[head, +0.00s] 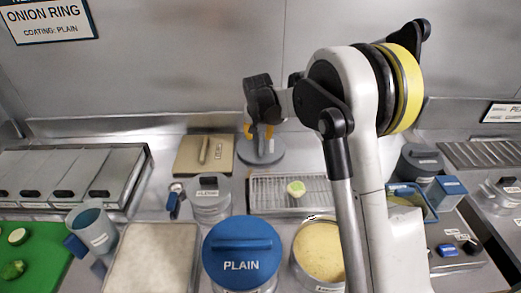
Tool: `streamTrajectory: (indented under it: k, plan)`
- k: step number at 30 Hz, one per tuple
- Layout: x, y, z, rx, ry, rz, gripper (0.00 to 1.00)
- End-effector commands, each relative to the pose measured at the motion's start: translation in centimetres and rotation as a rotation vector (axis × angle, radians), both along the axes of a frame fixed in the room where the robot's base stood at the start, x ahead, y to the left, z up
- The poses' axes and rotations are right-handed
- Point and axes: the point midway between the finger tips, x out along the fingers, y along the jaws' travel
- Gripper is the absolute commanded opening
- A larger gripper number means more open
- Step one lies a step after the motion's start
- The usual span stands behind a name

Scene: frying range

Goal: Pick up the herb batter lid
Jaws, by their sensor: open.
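A round grey lid (261,155) lies at the back of the counter, in the middle of the head view. No readable label marks it as the herb batter lid, but it is the lid directly below my gripper. My gripper (258,132) points down over it with its yellow-orange fingertips spread apart. The tips are at the lid's raised middle; I cannot tell whether they touch it. The gripper and the fingers hide part of the lid's handle.
A beige square lid (190,160) lies left of the grey lid. In front are a wire rack (265,198) with a pale green slice, a blue PLAIN lid (241,268) and a pan of yellow batter (320,250). A dark lidded pot (420,160) stands at right.

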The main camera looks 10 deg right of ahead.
Motion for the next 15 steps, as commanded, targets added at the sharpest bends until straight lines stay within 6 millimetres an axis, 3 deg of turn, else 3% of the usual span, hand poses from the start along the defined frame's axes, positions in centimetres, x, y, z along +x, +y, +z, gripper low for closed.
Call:
streamTrajectory:
  k: [11,15]
  plan:
    - [1.7,-1.2,-4.5,0.000,0.000,0.000,0.40]
    - [2.0,-1.3,-5.0,0.000,0.000,0.000,0.40]
